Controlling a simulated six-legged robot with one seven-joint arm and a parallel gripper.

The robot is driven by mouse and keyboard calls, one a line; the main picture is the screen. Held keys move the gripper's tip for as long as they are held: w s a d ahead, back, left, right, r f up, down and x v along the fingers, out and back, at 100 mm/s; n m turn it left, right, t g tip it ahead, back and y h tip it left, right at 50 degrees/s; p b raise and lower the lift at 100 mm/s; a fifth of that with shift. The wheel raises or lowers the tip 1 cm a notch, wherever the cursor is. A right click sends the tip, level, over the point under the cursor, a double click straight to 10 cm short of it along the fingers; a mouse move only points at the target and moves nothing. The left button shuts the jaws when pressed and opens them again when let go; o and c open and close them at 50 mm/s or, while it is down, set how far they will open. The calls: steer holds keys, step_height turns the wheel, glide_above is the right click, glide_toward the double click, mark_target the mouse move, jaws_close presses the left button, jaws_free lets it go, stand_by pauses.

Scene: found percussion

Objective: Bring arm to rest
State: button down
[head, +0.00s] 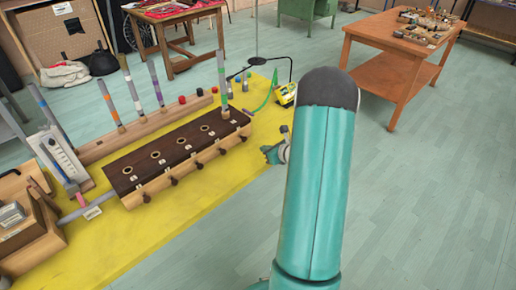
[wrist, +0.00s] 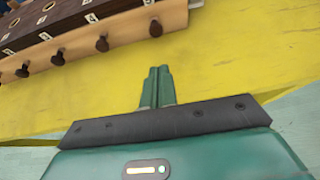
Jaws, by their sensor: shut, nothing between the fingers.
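My gripper (wrist: 158,72) shows in the wrist view with its two green fingers together and nothing between them. It is over the yellow table top (wrist: 215,80), near the table's edge. In the head view my gripper (head: 270,154) shows small beside my large teal arm link, which hides part of the scene. A dark brown block with round holes and a row of knobs (head: 180,150) lies on the yellow table, left of my gripper. Its knobbed front also shows at the top of the wrist view (wrist: 100,42). My gripper is apart from it.
Coloured tubes stand in a wooden rack (head: 150,128) behind the block, and one tube (head: 222,80) stands in the block. A white gauge panel (head: 60,155) and wooden boxes (head: 28,225) are at the left. A wooden table (head: 400,50) stands back right. The right floor is clear.

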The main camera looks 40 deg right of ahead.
steer(key=shift+v, duration=1.8)
steer(key=a+r+n+g+y, duration=0.2)
steer(key=a+r+n, duration=0.35)
steer(key=a, duration=0.35)
steer(key=a+r+n+g+y, duration=0.1)
steer(key=a+r+n+y, duration=0.1)
steer(key=a+r+n, duration=0.55)
steer(key=a+r+n+g+y, duration=0.25)
steer(key=a+n, duration=0.25)
steer(key=a, duration=0.6)
steer(key=s+a+r+n+h, duration=0.3)
steer(key=s+a+r+n, duration=0.1)
steer(key=s+n, duration=0.4)
steer(key=s+a+r+n+g+h, duration=0.1)
steer(key=s+a+r+n+h, duration=0.2)
steer(key=s+n, duration=0.6)
steer(key=a+r+n, duration=0.1)
steer(key=a+r, duration=0.1)
steer(key=a, duration=0.1)
steer(key=shift+s+a+r, duration=0.25)
steer(key=shift+d+h, duration=0.15)
steer(key=shift+h, duration=0.1)
